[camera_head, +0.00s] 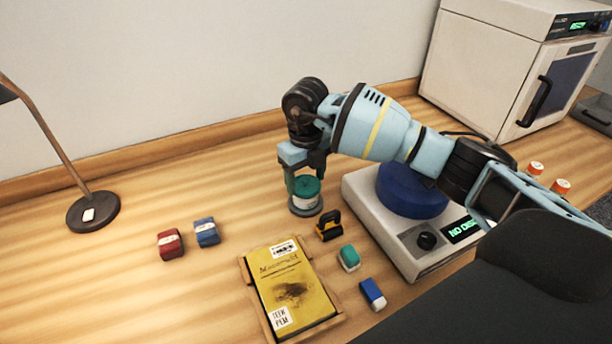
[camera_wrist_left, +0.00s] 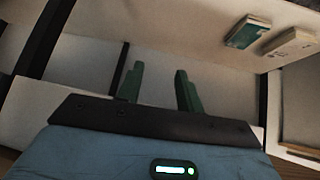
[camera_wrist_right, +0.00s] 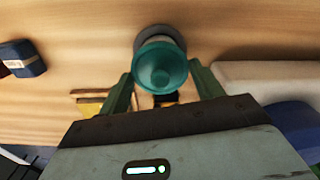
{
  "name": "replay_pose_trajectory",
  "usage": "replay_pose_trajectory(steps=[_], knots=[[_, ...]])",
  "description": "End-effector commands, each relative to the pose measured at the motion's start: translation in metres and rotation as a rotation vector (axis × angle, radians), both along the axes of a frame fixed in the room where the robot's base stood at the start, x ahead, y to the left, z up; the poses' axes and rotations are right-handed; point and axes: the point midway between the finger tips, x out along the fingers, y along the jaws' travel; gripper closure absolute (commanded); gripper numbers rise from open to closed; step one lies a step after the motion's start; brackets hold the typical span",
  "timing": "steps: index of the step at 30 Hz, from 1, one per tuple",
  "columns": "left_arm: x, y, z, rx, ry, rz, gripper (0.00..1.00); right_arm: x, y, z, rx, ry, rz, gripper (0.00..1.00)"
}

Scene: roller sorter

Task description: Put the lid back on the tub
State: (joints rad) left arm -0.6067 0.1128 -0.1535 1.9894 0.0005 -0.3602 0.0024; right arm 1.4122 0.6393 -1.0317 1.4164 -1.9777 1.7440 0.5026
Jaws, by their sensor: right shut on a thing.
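The teal lid (camera_head: 307,185) is between the fingers of my right gripper (camera_head: 304,172), which is shut on it. The white tub (camera_head: 306,202) shows directly below the lid, with a grey round base at its foot. I cannot tell whether lid and tub touch or a small gap is left. In the right wrist view the lid (camera_wrist_right: 160,68) is in front of my right fingertips (camera_wrist_right: 163,82) and hides most of what is behind it. My left gripper (camera_wrist_left: 160,85) shows only in the left wrist view, with its green fingers apart and nothing between them.
A white device with a blue round top (camera_head: 412,192) stands right of the tub. A black and orange clip-like item (camera_head: 328,226) is close by. A yellow book (camera_head: 290,285) lies in a wooden tray. Red (camera_head: 170,244) and blue (camera_head: 206,232) blocks lie left, near a lamp (camera_head: 93,212).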

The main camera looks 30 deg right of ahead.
Motion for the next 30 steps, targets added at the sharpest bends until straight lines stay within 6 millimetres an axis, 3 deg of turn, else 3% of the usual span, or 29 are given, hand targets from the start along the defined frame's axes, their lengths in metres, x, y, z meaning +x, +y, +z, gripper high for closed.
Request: replay_pose_trajectory(steps=[30], knots=[[0.004,0.0006,0.005,0.001,-0.011,0.0,0.64,0.0001,0.0004,0.0005,0.001,-0.001,0.001,0.56]])
